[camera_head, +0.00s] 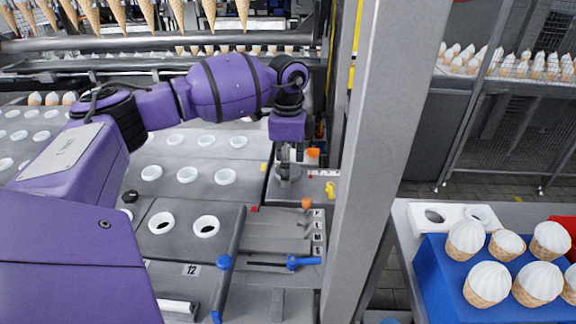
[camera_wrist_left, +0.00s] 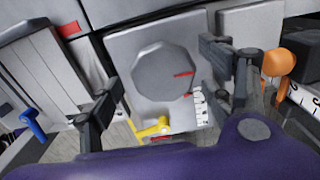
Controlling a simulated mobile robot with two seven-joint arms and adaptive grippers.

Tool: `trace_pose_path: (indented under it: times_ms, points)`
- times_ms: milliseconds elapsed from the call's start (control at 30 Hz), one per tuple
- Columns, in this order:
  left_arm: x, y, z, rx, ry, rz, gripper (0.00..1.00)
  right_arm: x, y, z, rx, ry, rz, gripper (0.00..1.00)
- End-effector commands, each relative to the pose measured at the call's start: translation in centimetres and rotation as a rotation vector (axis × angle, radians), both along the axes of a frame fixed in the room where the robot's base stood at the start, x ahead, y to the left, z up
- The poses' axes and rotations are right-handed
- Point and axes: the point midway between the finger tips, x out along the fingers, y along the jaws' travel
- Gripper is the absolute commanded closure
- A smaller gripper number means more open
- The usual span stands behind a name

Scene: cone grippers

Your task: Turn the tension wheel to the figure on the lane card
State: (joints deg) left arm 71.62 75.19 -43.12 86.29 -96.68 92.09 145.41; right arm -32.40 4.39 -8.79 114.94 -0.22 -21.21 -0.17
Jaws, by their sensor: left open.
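The tension wheel (camera_wrist_left: 158,75) is a grey faceted knob on a grey plate in the left wrist view. A red mark on its face points right, towards a second red mark and a white scale strip (camera_wrist_left: 201,106) with black marks. In the head view the wheel (camera_head: 290,174) is partly hidden below my left gripper (camera_head: 287,158). In the left wrist view my left gripper (camera_wrist_left: 163,66) is open, with a finger on either side of the wheel; contact cannot be told. My right gripper is not in view.
A yellow lever (camera_wrist_left: 152,130) sits beside the wheel, and an orange knob (camera_wrist_left: 277,62) is to the right. A blue-handled slider (camera_head: 304,262) is nearer me. A grey post (camera_head: 370,150) stands right of the panel. A blue crate of cones (camera_head: 440,290) is at right.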

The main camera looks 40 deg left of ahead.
Motion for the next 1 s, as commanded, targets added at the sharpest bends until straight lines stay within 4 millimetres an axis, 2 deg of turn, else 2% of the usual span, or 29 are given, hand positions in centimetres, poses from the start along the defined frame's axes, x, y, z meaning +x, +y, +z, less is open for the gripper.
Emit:
trace_pose_path:
  times_ms: [133, 167, 400, 500, 767, 1000]
  points:
    - [0.0, 0.0, 0.0, 0.000, 0.000, 0.000, 0.27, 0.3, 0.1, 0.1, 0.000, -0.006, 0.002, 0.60]
    - [0.0, 0.0, 0.0, 0.000, 0.000, 0.000, 0.29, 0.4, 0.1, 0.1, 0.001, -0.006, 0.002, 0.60]
    - [0.0, 0.0, 0.0, 0.000, 0.001, 0.000, 0.61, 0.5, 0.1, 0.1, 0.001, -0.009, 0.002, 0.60]
    - [0.0, 0.0, 0.0, 0.000, 0.001, 0.000, 0.70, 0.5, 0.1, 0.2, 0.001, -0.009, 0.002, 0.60]
    - [0.0, 0.0, 0.1, -0.001, 0.002, -0.033, 0.70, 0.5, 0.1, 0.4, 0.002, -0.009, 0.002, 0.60]
    - [-0.1, 0.0, 0.2, -0.002, 0.001, -0.161, 0.70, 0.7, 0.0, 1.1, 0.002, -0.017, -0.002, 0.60]
